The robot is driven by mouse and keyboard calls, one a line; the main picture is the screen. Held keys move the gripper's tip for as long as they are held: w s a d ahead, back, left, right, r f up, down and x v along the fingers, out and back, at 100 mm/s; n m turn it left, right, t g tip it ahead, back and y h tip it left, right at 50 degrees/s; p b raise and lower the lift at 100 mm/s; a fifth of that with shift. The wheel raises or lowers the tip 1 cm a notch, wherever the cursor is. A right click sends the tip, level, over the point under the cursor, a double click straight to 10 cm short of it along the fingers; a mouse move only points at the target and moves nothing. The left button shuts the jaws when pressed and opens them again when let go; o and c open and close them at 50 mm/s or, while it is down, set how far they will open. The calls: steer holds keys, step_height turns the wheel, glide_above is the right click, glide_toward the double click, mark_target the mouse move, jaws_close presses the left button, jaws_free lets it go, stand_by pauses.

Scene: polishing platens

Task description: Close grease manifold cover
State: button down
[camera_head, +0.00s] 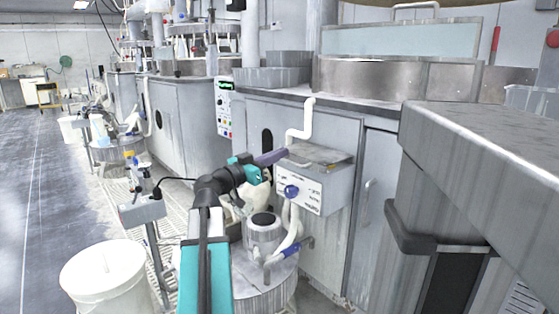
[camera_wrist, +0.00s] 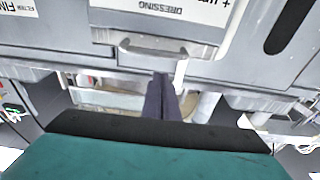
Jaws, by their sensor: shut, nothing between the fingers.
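My gripper (camera_head: 284,153) has dark purple fingers pressed together, with nothing between them. In the head view it reaches right, to the upper left edge of a grey wall-mounted box (camera_head: 338,190) with a white labelled front and a blue knob. I take this box to be the grease manifold; its flat grey top (camera_head: 318,154) looks like the cover. How far the cover stands open I cannot tell. In the wrist view the shut fingers (camera_wrist: 161,78) point at a grey bar handle (camera_wrist: 165,48) below an upside-down "DRESSING" label (camera_wrist: 160,7). Contact is unclear.
A white bent pipe (camera_head: 301,118) rises just behind the box. A grey drum with a cylinder (camera_head: 263,230) and hoses stands below. A large grey body (camera_head: 480,170) fills the right side. A white bucket (camera_head: 102,270) stands lower left; floor (camera_head: 40,200) beyond is clear.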

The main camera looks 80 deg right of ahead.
steer(key=f+p+v, duration=0.2)
steer(key=v, duration=0.7)
steer(key=shift+p, duration=0.4)
steer(key=shift+w, duration=0.1)
